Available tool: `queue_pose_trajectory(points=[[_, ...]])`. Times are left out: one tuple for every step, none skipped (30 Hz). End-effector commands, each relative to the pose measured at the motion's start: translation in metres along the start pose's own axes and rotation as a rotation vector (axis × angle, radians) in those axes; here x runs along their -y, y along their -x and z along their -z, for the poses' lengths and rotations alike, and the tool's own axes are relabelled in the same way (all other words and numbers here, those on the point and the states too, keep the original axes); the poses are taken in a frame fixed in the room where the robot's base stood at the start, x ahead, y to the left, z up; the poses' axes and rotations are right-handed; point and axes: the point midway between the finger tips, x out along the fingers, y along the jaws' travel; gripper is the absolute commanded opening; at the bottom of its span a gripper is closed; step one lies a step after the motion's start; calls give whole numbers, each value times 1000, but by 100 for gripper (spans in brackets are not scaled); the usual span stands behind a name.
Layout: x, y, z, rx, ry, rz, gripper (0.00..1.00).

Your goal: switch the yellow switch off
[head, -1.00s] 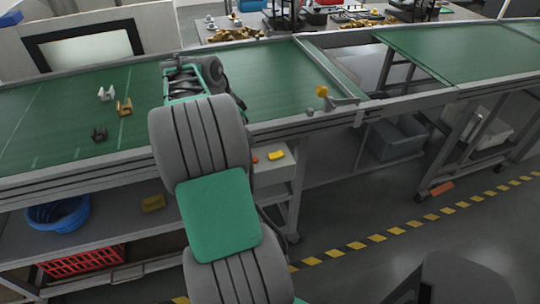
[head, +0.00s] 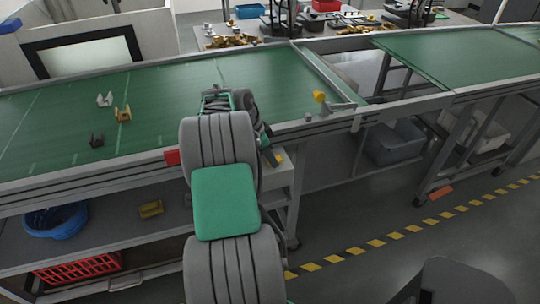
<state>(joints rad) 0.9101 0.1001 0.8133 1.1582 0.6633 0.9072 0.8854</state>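The yellow switch (head: 278,158) sits on top of a light grey box (head: 281,176) at the front side of the conveyor, just right of my arm. It is small here, and I cannot tell its on or off position. My arm stands in front of the conveyor, and its dark and green far end comes down toward the switch. My gripper (head: 266,146) seems to be at the left of the switch, close to it. Its fingers are mostly hidden or too small to make out, so contact and opening cannot be told.
White, yellow and dark brackets lie on the green belt (head: 60,110). A blue basin (head: 57,221) and red crate (head: 78,266) are below.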

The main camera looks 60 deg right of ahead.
Motion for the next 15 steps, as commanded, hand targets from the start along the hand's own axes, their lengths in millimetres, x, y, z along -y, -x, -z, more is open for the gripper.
queue_pose_trajectory(points=[[0, 0, 0, 0, 0, 0, 38], [0, 0, 0, 0, 0, 0, 36], [0, 0, 0, 0, 0, 0, 33], [0, 0, 0, 0, 0, 0, 30], [0, 0, 0, 0, 0, 0, 28], [0, 0, 0, 0, 0, 0, 24], [0, 0, 0, 0, 0, 0, 22], [0, 0, 0, 0, 1, 0, 19], [0, 0, 0, 0, 1, 0, 16], [0, 0, 0, 0, 0, 0, 14], [0, 0, 0, 0, 0, 0, 11], [0, 0, 0, 0, 0, 0, 8], [0, 0, 0, 0, 0, 0, 6], [0, 0, 0, 0, 0, 0, 3], [0, 0, 0, 0, 0, 0, 0]])
